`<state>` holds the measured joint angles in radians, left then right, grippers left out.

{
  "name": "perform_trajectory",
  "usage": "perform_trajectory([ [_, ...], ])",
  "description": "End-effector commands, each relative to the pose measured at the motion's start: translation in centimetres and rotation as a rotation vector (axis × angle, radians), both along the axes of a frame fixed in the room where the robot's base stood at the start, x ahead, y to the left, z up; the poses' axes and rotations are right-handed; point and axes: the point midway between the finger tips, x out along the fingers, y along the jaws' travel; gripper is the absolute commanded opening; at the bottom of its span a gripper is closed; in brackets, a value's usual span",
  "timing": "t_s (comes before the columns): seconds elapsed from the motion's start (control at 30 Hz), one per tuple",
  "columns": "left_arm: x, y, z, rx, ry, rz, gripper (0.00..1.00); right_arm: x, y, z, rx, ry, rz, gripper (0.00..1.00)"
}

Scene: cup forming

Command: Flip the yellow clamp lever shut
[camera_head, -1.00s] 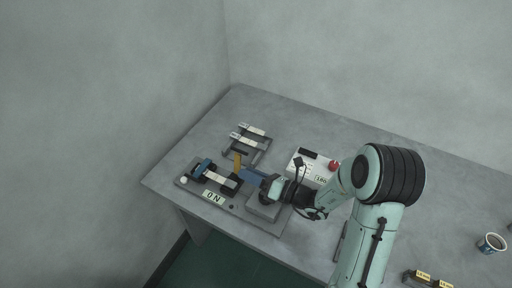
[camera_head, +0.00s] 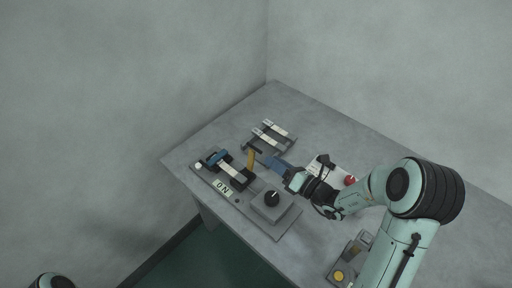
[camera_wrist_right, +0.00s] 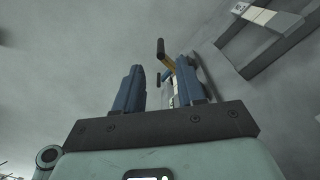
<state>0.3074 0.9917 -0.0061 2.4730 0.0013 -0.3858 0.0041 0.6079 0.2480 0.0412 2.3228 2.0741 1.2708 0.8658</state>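The yellow clamp lever (camera_head: 251,159) stands upright at the right end of the clamp fixture in the head view. In the right wrist view the lever (camera_wrist_right: 168,62), with a black cross handle, shows beyond and between the fingertips. My right gripper (camera_head: 268,160) is just right of the lever in the head view. Its two blue fingers are spread apart in the wrist view (camera_wrist_right: 160,76), with nothing held between them. Contact with the lever cannot be told. The fixture (camera_head: 232,172) has a blue part and a white label strip. My left gripper is out of view.
A grey box with a black knob (camera_head: 271,198) and an ON plate (camera_head: 222,188) sit near the front edge. A rack with white-labelled bars (camera_head: 272,134) lies behind the lever. A white box with a red button (camera_head: 349,181) is partly behind my right arm.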

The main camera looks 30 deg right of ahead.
Motion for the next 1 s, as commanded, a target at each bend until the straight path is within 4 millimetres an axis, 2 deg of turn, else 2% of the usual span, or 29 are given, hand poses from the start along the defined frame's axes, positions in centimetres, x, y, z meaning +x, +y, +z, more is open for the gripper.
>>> perform_trajectory([
  [0.2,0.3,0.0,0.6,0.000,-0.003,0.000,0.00,4.4,1.9,0.1,0.002,-0.001,0.004,0.39],
  [0.4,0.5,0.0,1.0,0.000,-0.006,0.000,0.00,7.1,3.0,0.1,0.002,-0.001,0.001,0.39],
  [0.6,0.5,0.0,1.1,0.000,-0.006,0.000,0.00,8.0,3.4,0.0,0.002,0.001,0.000,0.39],
  [0.83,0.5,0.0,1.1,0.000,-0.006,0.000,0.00,8.1,3.4,0.0,0.002,0.001,-0.001,0.39],
  [0.87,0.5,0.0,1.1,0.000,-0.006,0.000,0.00,8.1,3.4,0.0,0.001,0.001,-0.001,0.36],
  [0.9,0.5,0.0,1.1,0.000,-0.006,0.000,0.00,8.1,3.4,0.0,0.001,0.000,0.000,0.23],
  [0.97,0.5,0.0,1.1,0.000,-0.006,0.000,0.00,8.1,3.4,0.0,0.001,0.001,-0.001,0.04],
  [1.0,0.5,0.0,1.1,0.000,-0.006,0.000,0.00,8.1,3.3,0.0,0.001,0.001,-0.001,0.00],
])
